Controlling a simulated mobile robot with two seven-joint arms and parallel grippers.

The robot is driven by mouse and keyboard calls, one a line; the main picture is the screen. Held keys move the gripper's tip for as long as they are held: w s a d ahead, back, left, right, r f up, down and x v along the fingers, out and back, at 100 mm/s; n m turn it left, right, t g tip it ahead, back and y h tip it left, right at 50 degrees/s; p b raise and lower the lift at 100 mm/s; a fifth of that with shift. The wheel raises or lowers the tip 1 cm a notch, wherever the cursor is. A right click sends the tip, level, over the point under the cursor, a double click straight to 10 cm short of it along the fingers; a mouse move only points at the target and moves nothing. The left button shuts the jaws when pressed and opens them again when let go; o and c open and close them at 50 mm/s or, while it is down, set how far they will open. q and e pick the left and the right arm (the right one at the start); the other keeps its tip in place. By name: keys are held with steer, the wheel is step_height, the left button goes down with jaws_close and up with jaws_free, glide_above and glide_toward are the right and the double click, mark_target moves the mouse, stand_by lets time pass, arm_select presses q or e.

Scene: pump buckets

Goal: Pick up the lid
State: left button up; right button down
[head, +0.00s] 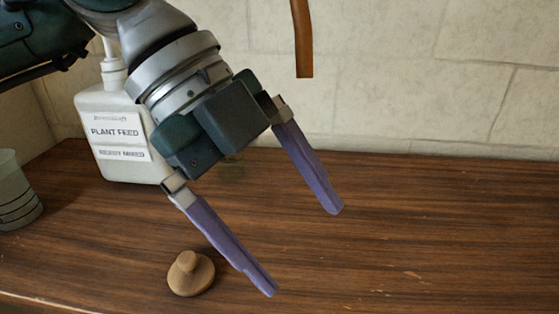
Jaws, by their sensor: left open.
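The lid (191,274) is a small round tan disc with a knob on top. It lies on the wooden surface near the front edge, left of centre. My left gripper (306,252) comes in from the upper left with its two purple fingers spread wide and nothing between them. Its nearer finger passes just right of the lid in the picture, and the lid is outside the gap between the fingers. I cannot tell how high the fingertips are above the surface. My right gripper is not in view.
A white pump bottle (112,165) labelled plant feed stands behind the lid, partly hidden by my arm. A translucent cup (17,195) with dark lines stands at the left edge. A brown strip (302,40) hangs at the wall. The wooden surface (450,230) is clear to the right.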

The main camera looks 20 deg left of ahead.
mark_target(186, 257)
arm_select(q)
steer(key=a+f+n+y, duration=0.1)
steer(key=a+y, duration=0.1)
steer(key=a, duration=0.2)
steer(key=w+a+f+n+y+b, duration=0.1)
steer(key=a+y, duration=0.1)
steer(key=a, duration=0.3)
steer(key=a+f+n+y, duration=0.1)
steer(key=a+y, duration=0.1)
steer(key=a, duration=0.2)
steer(key=shift+w+a+f+y, duration=0.25)
steer(key=shift+w+f+y, duration=0.05)
steer(key=shift+w+f, duration=0.1)
steer(key=shift+n, duration=0.4)
steer(key=f, duration=0.2)
steer(key=a+f+b, duration=0.1)
steer(key=f, duration=0.1)
steer(key=shift+s, duration=0.1)
steer(key=f, duration=0.2)
steer(key=f+b, duration=0.1)
steer(key=f, duration=0.2)
steer(key=shift+s+d+f, duration=0.1)
steer(key=shift+d+f, duration=0.1)
steer(key=shift+f, duration=0.1)
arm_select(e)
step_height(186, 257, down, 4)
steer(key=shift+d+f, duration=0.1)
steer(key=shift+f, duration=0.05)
arm_select(q)
steer(key=shift+c, duration=0.4)
